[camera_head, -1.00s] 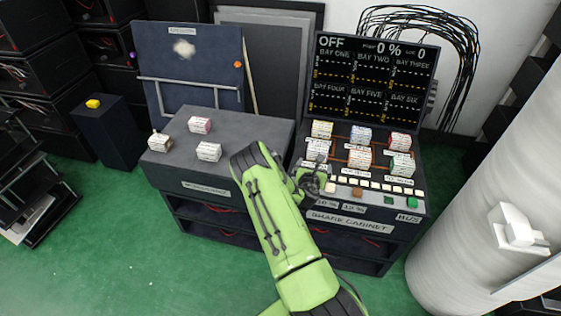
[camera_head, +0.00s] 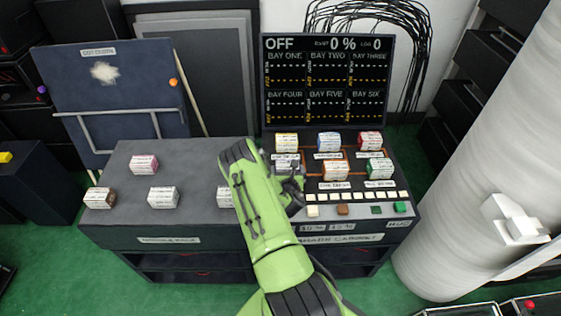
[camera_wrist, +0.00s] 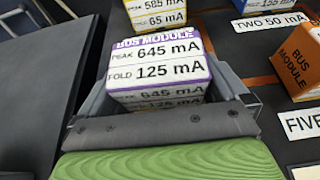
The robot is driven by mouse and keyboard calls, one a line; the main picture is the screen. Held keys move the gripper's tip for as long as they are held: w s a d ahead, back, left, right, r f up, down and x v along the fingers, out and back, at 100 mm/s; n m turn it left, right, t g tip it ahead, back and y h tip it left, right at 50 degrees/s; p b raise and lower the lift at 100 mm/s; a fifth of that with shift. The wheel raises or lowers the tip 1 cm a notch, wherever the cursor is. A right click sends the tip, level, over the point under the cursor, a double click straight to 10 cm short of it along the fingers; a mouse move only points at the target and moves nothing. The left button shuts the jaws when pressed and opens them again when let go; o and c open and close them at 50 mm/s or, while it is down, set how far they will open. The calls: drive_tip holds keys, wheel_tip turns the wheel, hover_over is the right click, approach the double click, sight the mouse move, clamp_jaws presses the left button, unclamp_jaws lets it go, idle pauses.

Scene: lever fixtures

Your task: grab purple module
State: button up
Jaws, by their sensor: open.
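The purple module (camera_wrist: 158,68) is a white block with a purple top edge and the words "BUS MODULE", 645 mA and 125 mA. In the wrist view it stands right in front of my gripper (camera_wrist: 165,92). My gripper is open, with a grey finger on each side of the block. I cannot tell whether the fingers touch it. In the head view my gripper (camera_head: 291,186) is over the left part of the cabinet panel (camera_head: 335,210), by the bay four position. There my arm and gripper cover much of that spot.
Yellow (camera_head: 287,142), blue (camera_head: 329,141), red (camera_head: 370,140), orange (camera_head: 336,170) and green (camera_head: 381,168) modules stand close by on the panel. A dark screen (camera_head: 326,80) rises behind. Several modules, including a pink one (camera_head: 143,164), sit on the left bench top.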

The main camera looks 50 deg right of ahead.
drive_tip(key=shift+d+f, duration=0.1)
drive_tip(key=shift+d, duration=0.15)
drive_tip(key=shift+s+a+r, duration=0.1)
drive_tip(key=shift+s+r, duration=0.1)
drive_tip(key=c, duration=0.8)
drive_tip(key=shift+o, duration=0.2)
wheel_tip(320, 180, up, 10)
drive_tip(key=p, duration=0.5)
drive_tip(key=shift+p, duration=0.4)
